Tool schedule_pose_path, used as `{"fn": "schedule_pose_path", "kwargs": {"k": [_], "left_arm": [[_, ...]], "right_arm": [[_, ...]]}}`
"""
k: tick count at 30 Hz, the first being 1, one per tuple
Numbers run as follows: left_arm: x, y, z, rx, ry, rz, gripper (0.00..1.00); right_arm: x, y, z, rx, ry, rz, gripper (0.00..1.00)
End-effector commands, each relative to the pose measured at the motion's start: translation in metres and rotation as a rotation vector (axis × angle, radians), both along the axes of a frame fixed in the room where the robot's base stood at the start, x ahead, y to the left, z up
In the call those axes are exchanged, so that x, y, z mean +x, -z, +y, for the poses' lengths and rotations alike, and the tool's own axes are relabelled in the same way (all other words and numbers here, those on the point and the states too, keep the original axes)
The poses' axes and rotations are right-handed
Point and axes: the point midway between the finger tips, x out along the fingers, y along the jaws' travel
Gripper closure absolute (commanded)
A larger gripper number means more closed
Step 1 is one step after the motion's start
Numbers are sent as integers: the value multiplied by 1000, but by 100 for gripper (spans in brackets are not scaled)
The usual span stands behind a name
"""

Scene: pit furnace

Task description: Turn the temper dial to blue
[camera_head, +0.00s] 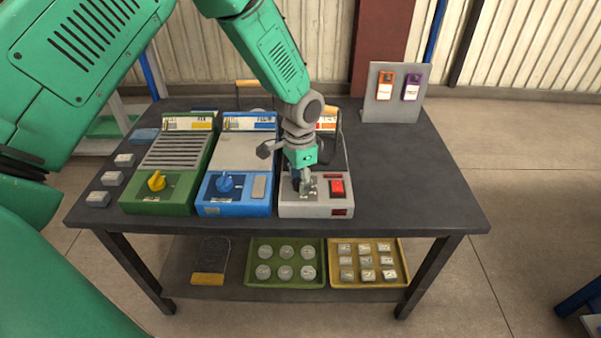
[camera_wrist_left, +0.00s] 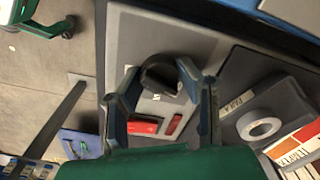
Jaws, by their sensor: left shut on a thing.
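The grey temper unit (camera_head: 317,209) stands on the dark table, to the right of a green and a blue unit. Its dark round dial (camera_wrist_left: 160,72) shows between the fingers in the left wrist view. My left gripper (camera_head: 303,188) comes down from above onto the front panel of the grey unit and is shut on the dial. The gripper covers most of the dial in the head view, so I cannot tell which colour it points to. A red switch (camera_head: 337,188) sits right of the dial. A label reading TEMPER (camera_wrist_left: 290,148) shows in the wrist view. My right gripper is not in view.
The green unit (camera_head: 160,200) has a yellow knob and the blue unit (camera_head: 235,208) has a blue knob. A grey stand (camera_head: 392,112) holds an orange and a purple tag at the back right. The table's right side is clear. Green (camera_head: 285,285) and yellow (camera_head: 367,284) trays lie on the lower shelf.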

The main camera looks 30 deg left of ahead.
Motion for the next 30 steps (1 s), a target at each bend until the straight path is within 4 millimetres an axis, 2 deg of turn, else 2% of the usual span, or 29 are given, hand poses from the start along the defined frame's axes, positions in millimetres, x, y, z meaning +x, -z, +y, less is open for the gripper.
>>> {"fn": "schedule_pose_path", "kwargs": {"k": [1, 12, 30], "left_arm": [[0, -5, 1, 0, 42, 2, 98], [0, -4, 1, -1, 394, 0, 98], [2, -3, 2, 1, 964, -3, 98]], "right_arm": [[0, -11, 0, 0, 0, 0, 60], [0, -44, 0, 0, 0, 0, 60], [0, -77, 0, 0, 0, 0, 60]]}}
